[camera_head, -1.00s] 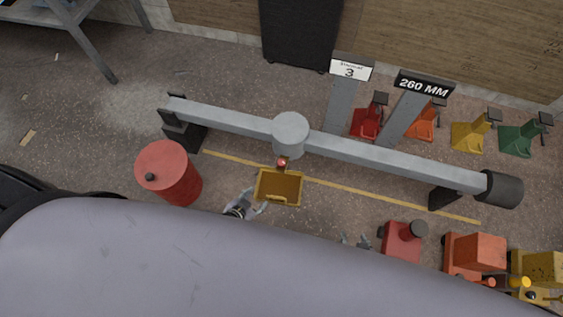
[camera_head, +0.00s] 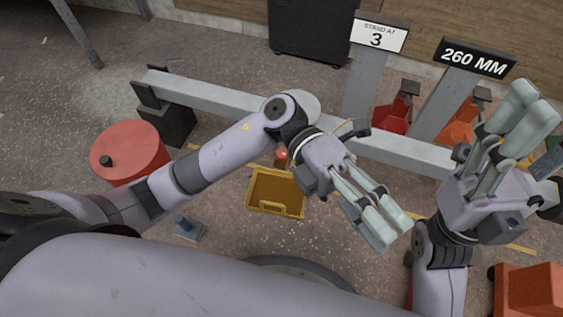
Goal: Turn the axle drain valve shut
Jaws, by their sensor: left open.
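The axle (camera_head: 215,97) is a long grey beam across the view with a round housing in its middle, partly hidden by my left arm. The drain valve (camera_head: 282,155) shows as a small red knob under the housing, just left of my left wrist; its handle position is too small to tell. A yellow drain tray (camera_head: 275,208) sits below it. My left gripper (camera_head: 386,222) is open and empty, to the right of the valve and tray, fingers pointing down right. My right gripper (camera_head: 527,108) is raised at the right with its fingers pointing up; its opening is unclear.
A red drum (camera_head: 127,150) stands at the left. Signs reading "STAND AT 3" (camera_head: 379,38) and "260 MM" (camera_head: 474,60) rise behind the axle. Red (camera_head: 394,117) and orange (camera_head: 459,127) jack stands are behind it. An orange block (camera_head: 532,290) is at lower right.

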